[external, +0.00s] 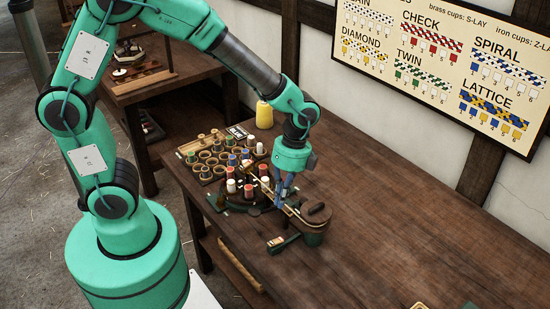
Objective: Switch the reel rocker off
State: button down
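A small dark green box with a pale patch (277,242) lies near the front edge of the bench. It may carry the reel rocker, but the rocker itself and its position are too small to tell. My gripper (282,199) points down over the braiding machine, behind and above that box and apart from it. Its bluish fingers are narrow here, and the gap between them is not clear. A dark green drum with a dark lid (316,212), perhaps the reel, stands just right of my gripper.
Several coloured bobbins (249,190) stand upright on the machine left of my gripper. A pattern board (440,65) hangs on the wall. The bench (400,235) is mostly clear to the right.

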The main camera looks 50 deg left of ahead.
aim_at(271, 243)
jog(key=shift+d+f, duration=0.1)
jog(key=shift+f, duration=0.15)
jog(key=shift+s+f, duration=0.1)
jog(key=shift+f, duration=0.05)
jog(key=b+x, duration=0.3)
jog(key=x, duration=1)
jog(key=shift+f+b, duration=0.3)
jog(key=shift+b, duration=0.05)
